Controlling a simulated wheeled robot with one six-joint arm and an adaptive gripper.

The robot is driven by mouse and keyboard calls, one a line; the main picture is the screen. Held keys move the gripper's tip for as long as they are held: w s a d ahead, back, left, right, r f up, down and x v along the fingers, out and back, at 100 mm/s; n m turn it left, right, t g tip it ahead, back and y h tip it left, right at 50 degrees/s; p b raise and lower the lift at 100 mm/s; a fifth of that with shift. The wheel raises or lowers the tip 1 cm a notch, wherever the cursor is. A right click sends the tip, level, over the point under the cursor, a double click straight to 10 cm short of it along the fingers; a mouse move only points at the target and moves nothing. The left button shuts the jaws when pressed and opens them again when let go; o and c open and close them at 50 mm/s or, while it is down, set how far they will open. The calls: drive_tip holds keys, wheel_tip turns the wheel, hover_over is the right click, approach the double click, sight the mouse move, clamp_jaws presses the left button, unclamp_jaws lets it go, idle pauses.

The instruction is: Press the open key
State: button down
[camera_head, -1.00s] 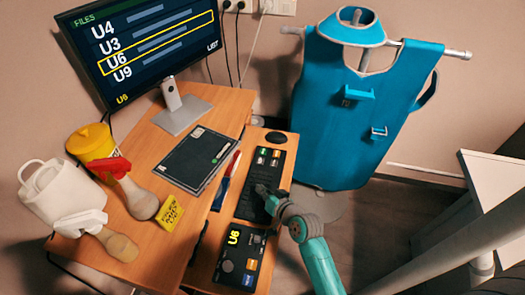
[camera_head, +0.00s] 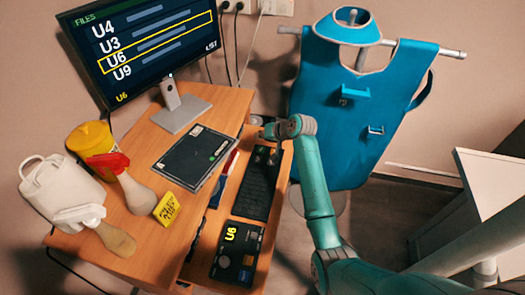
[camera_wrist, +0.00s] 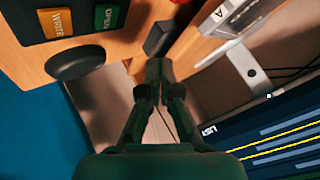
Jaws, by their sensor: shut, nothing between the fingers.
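The open key (camera_wrist: 107,16) is a green key marked OPEN on a dark key block, near the top of the wrist view. An orange WRITE key (camera_wrist: 57,23) lies to its left. My gripper (camera_wrist: 158,68) is shut and empty, apart from the open key, below and to its right in the wrist view. In the head view my gripper is near the far end of the keyboard (camera_head: 253,190), and my wrist and gripper partly hide that end. The monitor (camera_head: 150,45) shows a FILES list with U6 framed in yellow.
A dark tablet (camera_head: 192,157) lies on the desk, and a small panel showing U6 (camera_head: 238,250) sits at the shelf's near end. A blue apron (camera_head: 350,110) hangs behind my arm.

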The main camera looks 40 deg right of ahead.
sight(262, 150)
drive_tip(key=shift+w+d+r, duration=0.25)
drive_tip(key=shift+d+r, duration=0.25)
drive_tip(key=shift+r, duration=0.05)
drive_tip(key=shift+w+d+r, duration=0.25)
drive_tip(key=shift+d+r, duration=0.25)
drive_tip(key=shift+r, duration=0.05)
drive_tip(key=shift+f, duration=4.4)
drive_tip(key=shift+f, duration=0.1)
drive_tip(key=shift+f, duration=0.35)
drive_tip(key=shift+f, duration=0.4)
drive_tip(key=shift+r, duration=0.85)
